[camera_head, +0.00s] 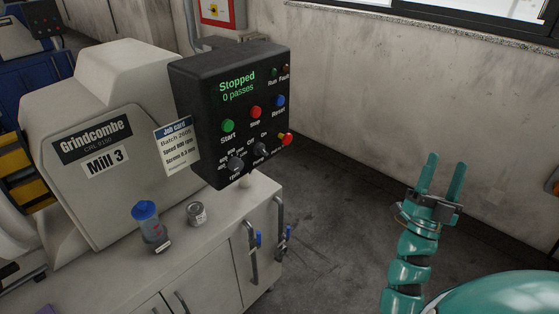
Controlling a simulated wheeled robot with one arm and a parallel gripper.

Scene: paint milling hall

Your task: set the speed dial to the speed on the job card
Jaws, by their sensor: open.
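The black control panel (232,118) stands at the centre-left, beside the mill. Its green screen reads "Stopped, 0 passes". The speed dial (236,164) is a dark knob at the panel's lower left with small numbers around it; its setting is too small to read. A second dark knob (261,149) sits to its right. The job card (176,148) hangs at the panel's left edge; it shows "Batch 2605" and a speed in rpm that looks like 900 but is blurred. My gripper (446,160) is open and empty, fingers up, well to the right of the panel.
The panel also has a green start button (228,125), a red stop button (255,112), a blue reset button (280,100) and a red emergency button (285,139). A blue-capped bottle (146,217) and a small tin (197,213) stand on the cabinet top. Floor between panel and gripper is clear.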

